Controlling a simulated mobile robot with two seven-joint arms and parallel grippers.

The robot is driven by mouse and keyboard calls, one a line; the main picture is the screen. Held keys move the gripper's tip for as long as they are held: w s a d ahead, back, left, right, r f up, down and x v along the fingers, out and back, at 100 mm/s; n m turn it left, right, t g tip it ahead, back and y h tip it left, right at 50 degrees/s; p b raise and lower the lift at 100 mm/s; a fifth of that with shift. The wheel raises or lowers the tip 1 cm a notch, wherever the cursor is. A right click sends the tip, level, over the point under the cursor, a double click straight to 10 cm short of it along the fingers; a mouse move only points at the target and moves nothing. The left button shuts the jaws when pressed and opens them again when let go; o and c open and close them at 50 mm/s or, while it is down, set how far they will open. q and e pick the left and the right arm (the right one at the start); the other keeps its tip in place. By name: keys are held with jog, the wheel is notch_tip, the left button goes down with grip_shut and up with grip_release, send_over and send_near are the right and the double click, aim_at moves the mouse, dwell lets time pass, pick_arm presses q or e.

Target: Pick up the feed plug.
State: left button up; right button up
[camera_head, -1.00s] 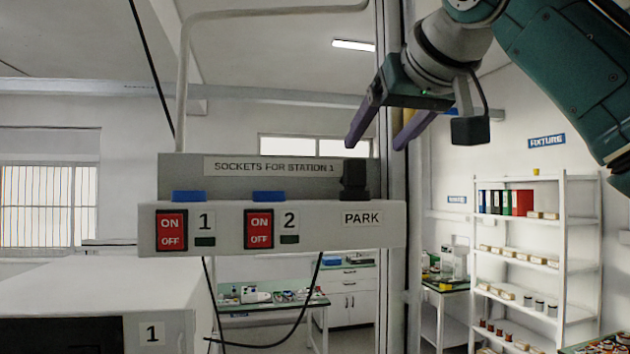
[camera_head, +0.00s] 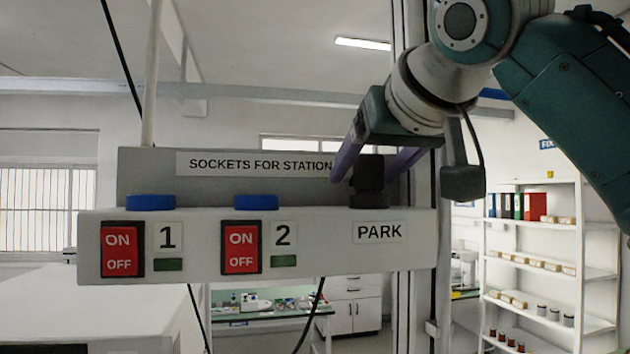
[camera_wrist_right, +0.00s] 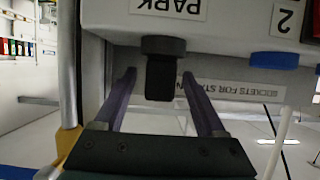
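The feed plug (camera_head: 369,182) is a black block standing upright on the PARK place at the right end of the socket box (camera_head: 330,258). In the right wrist view the feed plug (camera_wrist_right: 161,78) shows upside down, its wide base against the box. My right gripper (camera_head: 366,170) is open, with one purple finger on each side of the plug. In the right wrist view the fingertips of my right gripper (camera_wrist_right: 158,76) flank the plug, with a gap visible on both sides. My left gripper is not in view.
The box carries red ON/OFF switches (camera_head: 123,249) and blue-capped sockets (camera_head: 150,202), numbered 1 and 2. A panel labelled SOCKETS FOR STATION (camera_head: 145,165) rises behind them. A dark cable (camera_head: 311,320) hangs below the box. Shelves (camera_head: 530,235) stand far right.

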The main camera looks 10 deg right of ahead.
grip_shut()
dwell(0.3)
jog(key=shift+r, duration=0.1)
notch_tip(320, 180, up, 10)
jog(key=shift+f, duration=0.1)
dwell(0.6)
